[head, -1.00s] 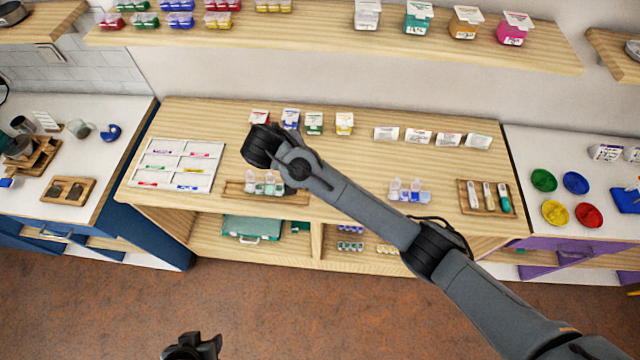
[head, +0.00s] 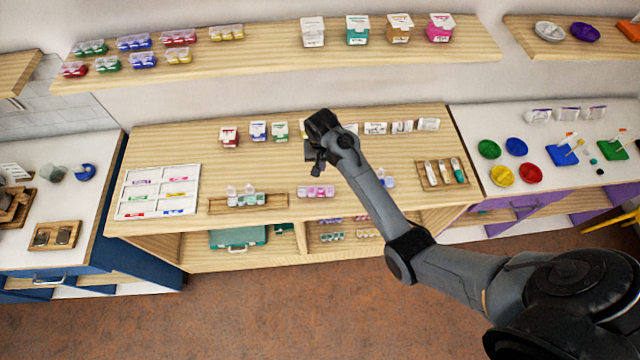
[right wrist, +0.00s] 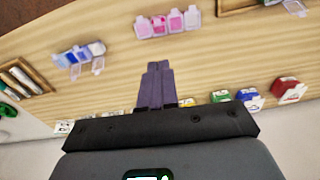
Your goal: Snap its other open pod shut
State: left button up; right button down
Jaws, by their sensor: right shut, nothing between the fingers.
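A strip of pods (head: 246,200) sits in a long wooden tray (head: 278,201), with two clear lids standing up. My right gripper (head: 317,168) is shut and empty, above the table behind the pink strip. Its fingers (right wrist: 156,70) show together in the right wrist view. My left gripper is out of view.
Small boxes (head: 258,131) line the back of the table. A white sorting board (head: 158,190) lies at left, and a wooden tray of tools (head: 441,174) at right. A shelf (head: 280,57) hangs above. The front strip of table is mostly clear.

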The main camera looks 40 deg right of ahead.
send_over(321, 190)
jog(key=w+d, duration=0.1)
notch_tip(321, 190, down, 8)
jog(key=shift+w+r, duration=0.1)
jog(key=f, duration=0.1)
jog(key=s+a+f+p, duration=0.1)
jog(key=shift+s+f, duration=0.1)
jog(key=shift+f, duration=0.2)
jog(key=shift+s+a+f, duration=0.1)
jog(key=shift+s+f, duration=0.05)
jog(key=shift+f, duration=0.3)
